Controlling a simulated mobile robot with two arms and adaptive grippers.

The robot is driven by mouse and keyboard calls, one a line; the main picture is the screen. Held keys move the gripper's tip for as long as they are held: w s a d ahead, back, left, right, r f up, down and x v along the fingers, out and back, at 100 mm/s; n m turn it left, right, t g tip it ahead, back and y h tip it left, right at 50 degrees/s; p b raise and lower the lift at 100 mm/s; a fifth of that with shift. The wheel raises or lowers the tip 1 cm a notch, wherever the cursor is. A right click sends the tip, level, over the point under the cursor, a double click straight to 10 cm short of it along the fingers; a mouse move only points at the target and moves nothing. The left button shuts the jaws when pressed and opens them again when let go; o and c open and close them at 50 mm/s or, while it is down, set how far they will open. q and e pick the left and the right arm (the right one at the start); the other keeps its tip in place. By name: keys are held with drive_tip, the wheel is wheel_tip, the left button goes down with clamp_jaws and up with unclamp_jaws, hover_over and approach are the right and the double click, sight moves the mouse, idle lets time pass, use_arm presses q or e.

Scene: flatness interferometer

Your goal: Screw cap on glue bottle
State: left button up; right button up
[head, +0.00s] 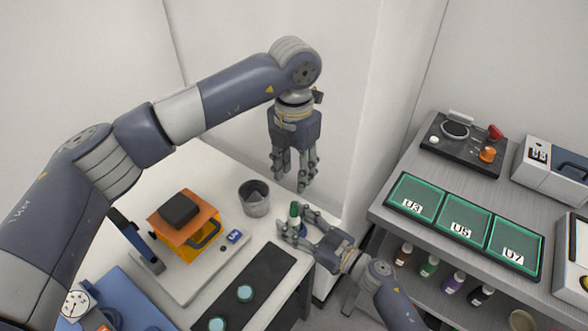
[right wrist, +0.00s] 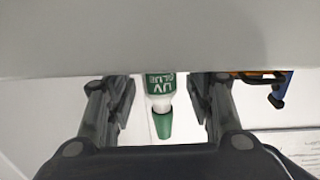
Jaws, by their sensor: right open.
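The glue bottle (right wrist: 160,84) is white with a green "UV GLUE" label. It stands near the right edge of the white table in the head view. A green cap (head: 295,208) sits at its top; it also shows in the right wrist view (right wrist: 163,125). I cannot tell whether it is threaded on. My right gripper (head: 293,222) is open, with a finger on each side of the bottle; the right wrist view shows gaps on both sides. My left gripper (head: 292,180) points down above and behind the bottle. Its fingers are apart and empty.
A grey cup (head: 254,198) stands left of the bottle. An instrument with an orange plate (head: 184,225) and a dark mat (head: 238,290) with teal discs are on the table. A grey shelf at right holds green trays (head: 465,217) and several small bottles (head: 429,266).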

drive_tip(key=v, duration=1.2)
drive_tip(key=shift+d, duration=0.1)
